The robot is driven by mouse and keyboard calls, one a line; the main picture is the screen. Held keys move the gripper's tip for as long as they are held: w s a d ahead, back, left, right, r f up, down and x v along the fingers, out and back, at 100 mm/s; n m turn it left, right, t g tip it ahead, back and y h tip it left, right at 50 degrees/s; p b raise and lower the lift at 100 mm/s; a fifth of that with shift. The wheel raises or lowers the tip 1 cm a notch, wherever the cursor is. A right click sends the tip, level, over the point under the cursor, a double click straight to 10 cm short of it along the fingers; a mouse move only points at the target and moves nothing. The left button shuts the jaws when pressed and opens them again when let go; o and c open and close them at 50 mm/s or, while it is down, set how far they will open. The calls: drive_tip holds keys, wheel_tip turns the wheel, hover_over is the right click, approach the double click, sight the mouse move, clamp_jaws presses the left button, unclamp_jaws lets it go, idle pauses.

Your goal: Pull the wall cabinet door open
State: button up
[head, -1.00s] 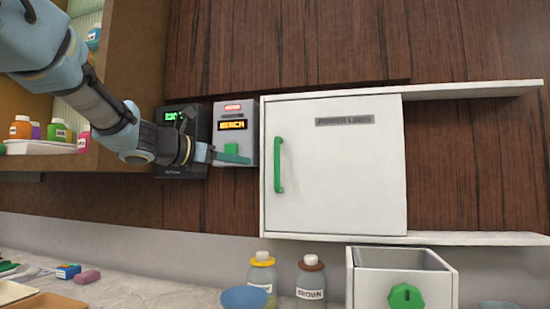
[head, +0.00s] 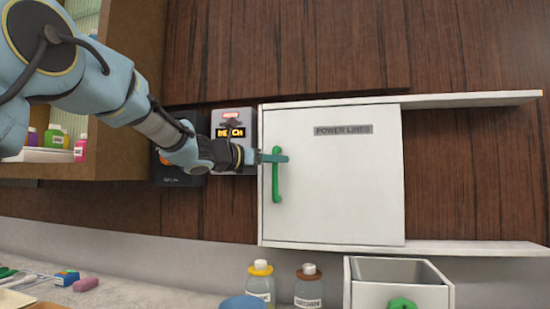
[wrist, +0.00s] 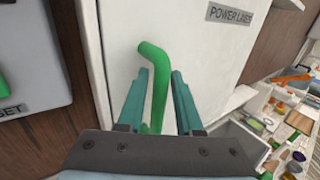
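The white wall cabinet door (head: 340,190) is shut, with a grey label reading "POWER LINES" near its top. A green vertical bar handle (head: 276,185) stands on the door's left side. My gripper (head: 283,158) is at the upper part of the handle. In the wrist view, the two teal fingers of my gripper (wrist: 160,73) are apart, with the green handle (wrist: 153,85) between them. The handle's lower part is hidden behind my gripper in the wrist view.
A grey switch box (head: 236,122) is on the wall just left of the cabinet. White shelves (head: 470,99) run right from its top and bottom edges. Below stand two bottles (head: 260,282), a blue bowl (head: 243,302) and a white drawer box (head: 398,270). An open shelf unit (head: 120,100) is at left.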

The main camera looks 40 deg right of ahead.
drive_tip(key=shift+c, duration=0.3)
clamp_jaws()
idle(1.1)
